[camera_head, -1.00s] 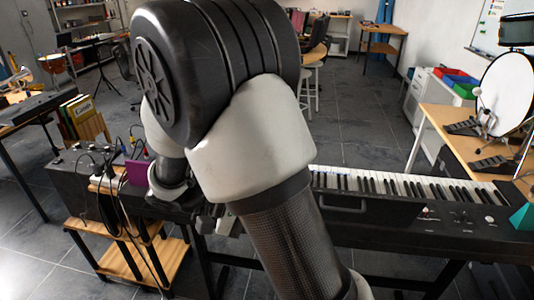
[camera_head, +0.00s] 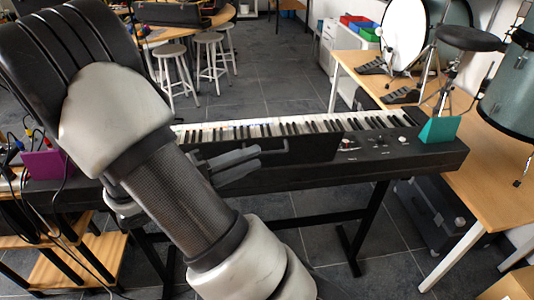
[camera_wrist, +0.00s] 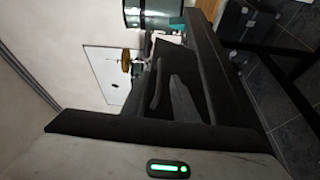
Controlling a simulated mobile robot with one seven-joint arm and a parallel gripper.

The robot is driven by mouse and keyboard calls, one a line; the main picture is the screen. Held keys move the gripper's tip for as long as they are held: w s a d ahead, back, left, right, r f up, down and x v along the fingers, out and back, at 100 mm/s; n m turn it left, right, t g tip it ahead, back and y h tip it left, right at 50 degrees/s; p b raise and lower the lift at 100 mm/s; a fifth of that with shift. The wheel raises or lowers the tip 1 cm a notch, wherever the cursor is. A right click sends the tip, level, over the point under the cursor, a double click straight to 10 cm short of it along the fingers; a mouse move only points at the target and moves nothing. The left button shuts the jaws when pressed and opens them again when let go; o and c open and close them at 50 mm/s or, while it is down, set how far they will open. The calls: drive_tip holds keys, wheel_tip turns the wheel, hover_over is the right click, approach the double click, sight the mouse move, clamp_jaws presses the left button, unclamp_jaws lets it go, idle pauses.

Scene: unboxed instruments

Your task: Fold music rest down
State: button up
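The black keyboard (camera_head: 420,160) lies across its stand in the head view. A thin dark frame (camera_head: 287,144), seemingly the music rest, shows low over the panel behind my fingers; its left part is hidden by my arm and its tilt is unclear. My gripper (camera_head: 260,156) shows two grey fingers pointing right, a narrow gap between them, close to this frame. I see nothing held between them. I cannot tell whether they touch the frame. In the wrist view my dark fingers (camera_wrist: 165,80) reach along the dark keyboard body (camera_wrist: 225,65), seen turned on its side.
A teal wedge (camera_head: 440,130) stands on the keyboard's right end. A wooden table (camera_head: 480,140) with drum gear is at the right. A purple block (camera_head: 47,164) and cables are at the left. Stools (camera_head: 210,55) stand behind; the floor behind the keys is open.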

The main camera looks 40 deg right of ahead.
sight(267, 153)
drive_tip(key=shift+s+d+r, duration=0.1)
drive_tip(key=shift+s+d, duration=0.1)
drive_tip(key=shift+d, duration=1.15)
drive_tip(key=shift+s+d, duration=0.2)
drive_tip(key=shift+d, duration=1.1)
clamp_jaws()
